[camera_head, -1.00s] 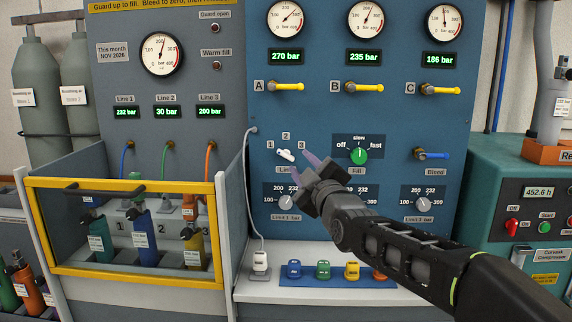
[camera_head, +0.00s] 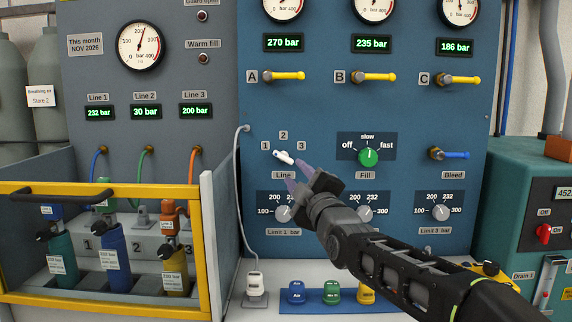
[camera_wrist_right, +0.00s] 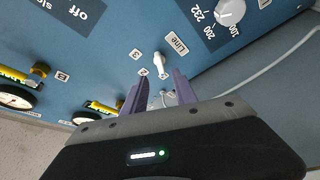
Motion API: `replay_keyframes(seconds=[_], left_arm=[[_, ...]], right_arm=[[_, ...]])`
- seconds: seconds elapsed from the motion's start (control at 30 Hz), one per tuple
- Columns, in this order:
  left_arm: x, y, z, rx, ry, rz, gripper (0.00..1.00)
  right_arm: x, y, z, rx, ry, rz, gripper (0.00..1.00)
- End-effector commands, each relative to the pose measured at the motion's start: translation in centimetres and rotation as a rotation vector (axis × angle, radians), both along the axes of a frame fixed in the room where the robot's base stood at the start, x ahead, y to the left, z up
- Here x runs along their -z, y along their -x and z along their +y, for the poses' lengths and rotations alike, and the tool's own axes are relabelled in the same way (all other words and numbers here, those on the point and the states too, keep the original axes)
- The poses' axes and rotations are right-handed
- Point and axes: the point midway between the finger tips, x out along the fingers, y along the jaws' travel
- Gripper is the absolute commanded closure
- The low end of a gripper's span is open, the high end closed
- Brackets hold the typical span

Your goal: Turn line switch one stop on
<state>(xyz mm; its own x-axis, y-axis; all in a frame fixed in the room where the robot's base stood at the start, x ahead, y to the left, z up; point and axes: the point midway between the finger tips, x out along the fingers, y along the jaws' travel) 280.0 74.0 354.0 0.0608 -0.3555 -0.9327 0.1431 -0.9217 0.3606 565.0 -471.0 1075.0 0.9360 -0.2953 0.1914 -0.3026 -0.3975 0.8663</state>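The line switch is a small white lever knob (camera_head: 284,157) on the blue panel, above the "Line" label (camera_head: 283,175). Numbers 1, 2 and 3 are set around it, and its upper-left end points towards the 1. It also shows in the right wrist view (camera_wrist_right: 160,65), upside down, just beyond the fingertips. My right gripper (camera_head: 295,175) is close to the switch at its lower right. In the right wrist view its purple fingers (camera_wrist_right: 157,85) are apart with nothing between them. I cannot tell whether a finger touches the knob. My left gripper is not in view.
The green fill knob (camera_head: 368,157) is to the right of the switch. Limit dials (camera_head: 284,214) sit below, with yellow valve handles (camera_head: 290,76) above. A white cable (camera_head: 237,190) hangs left of the switch. A yellow-framed guard (camera_head: 110,190) stands at the left.

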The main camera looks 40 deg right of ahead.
Motion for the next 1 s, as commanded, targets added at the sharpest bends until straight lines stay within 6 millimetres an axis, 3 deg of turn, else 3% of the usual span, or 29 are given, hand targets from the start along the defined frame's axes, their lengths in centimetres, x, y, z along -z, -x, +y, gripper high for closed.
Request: replay_keyframes(seconds=[0.17,0.6,0.93,1.0], left_arm=[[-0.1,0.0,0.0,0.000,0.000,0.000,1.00],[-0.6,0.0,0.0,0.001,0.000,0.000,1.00],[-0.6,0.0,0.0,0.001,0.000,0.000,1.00],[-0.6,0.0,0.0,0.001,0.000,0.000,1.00]], right_arm=[[-0.2,-1.1,-0.3,-0.001,0.000,0.000,0.66],[-1.4,-6.8,-2.1,0.000,0.001,0.001,0.66],[-1.5,-7.3,-2.3,0.000,-0.001,0.000,0.66],[-1.5,-7.2,-2.3,0.000,-0.001,0.000,0.70]])
